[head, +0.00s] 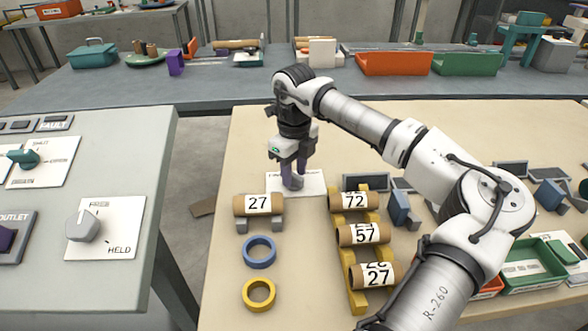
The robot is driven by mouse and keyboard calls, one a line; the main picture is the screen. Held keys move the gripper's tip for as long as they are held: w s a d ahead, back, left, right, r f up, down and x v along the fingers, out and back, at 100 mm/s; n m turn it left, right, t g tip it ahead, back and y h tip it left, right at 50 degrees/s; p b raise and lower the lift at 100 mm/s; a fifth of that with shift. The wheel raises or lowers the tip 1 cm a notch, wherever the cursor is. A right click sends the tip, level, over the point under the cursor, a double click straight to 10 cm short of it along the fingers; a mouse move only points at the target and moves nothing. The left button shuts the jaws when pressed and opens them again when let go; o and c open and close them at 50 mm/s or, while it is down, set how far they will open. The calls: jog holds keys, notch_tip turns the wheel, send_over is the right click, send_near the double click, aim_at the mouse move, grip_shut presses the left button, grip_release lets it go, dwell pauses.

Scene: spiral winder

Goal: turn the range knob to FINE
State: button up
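A grey knob (296,183) sits on a small white label plate (315,183) on the near tan table. The plate's print is too small and too covered to read, so I cannot confirm its FINE mark or the knob's setting.
A yellow rack (357,301) holds several labelled rolls. Blue (259,252) and yellow (259,294) rings lie nearby. A FREE/HELD knob (83,226) is on the left panel.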

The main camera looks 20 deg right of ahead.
aim_at(294, 174)
notch_tip(294, 174, up, 14)
jog(key=shift+b, duration=0.4)
jog(key=shift+f, duration=0.15)
